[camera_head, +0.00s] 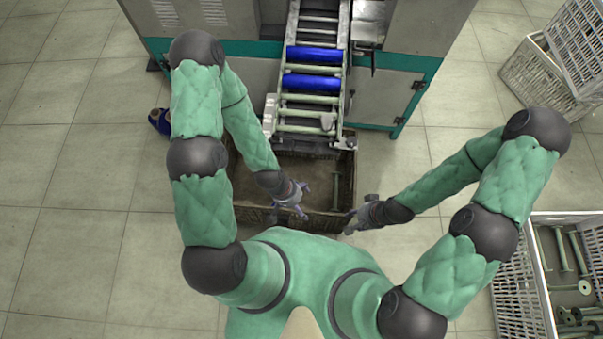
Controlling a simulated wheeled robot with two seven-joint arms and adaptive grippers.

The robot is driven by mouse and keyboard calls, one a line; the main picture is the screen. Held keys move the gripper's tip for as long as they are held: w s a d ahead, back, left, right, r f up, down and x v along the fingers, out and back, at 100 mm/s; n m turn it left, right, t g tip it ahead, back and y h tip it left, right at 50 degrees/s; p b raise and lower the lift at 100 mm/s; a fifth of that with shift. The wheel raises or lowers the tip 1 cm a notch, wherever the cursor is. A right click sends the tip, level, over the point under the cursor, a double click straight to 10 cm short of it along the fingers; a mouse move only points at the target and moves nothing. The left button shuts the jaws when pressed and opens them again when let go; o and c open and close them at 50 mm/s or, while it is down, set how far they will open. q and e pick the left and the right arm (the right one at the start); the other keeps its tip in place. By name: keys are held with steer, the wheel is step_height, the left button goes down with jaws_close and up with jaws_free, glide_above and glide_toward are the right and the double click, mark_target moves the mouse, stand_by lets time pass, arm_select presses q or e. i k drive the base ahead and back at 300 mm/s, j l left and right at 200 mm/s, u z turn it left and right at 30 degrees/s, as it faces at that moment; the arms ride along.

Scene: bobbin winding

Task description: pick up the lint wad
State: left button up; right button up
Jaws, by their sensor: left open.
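A small pale lump (327,122) sits at the lower right end of the sloping chute (343,75). It may be the lint wad, but it is too small to tell it from a bobbin end. My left gripper (302,203) is open over the brown bin below the chute, lower in the picture than the lump and apart from it. Nothing shows between its fingers. My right gripper (350,220) is by the bin's lower right corner; its small fingers do not show clearly whether they are open or shut.
Two blue bobbins (314,54) and several pale ones lie across the chute. The brown bin (250,213) holds a pale bobbin at its right. A white crate (516,290) of bobbins stands lower right, stacked crates (540,80) upper right. A blue object (160,120) lies on the floor at left.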

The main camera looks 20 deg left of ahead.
mark_target(327, 121)
steer(key=k, duration=0.15)
steer(key=k+u, duration=0.25)
steer(key=u, duration=0.15)
steer(key=k+j+u, duration=0.15)
steer(key=u, duration=0.3)
steer(key=i+l+u, duration=0.1)
steer(key=l+u, duration=0.3)
steer(key=l, duration=0.55)
steer(key=l+u, duration=0.35)
steer(key=l, duration=0.65)
steer(key=k, duration=0.05)
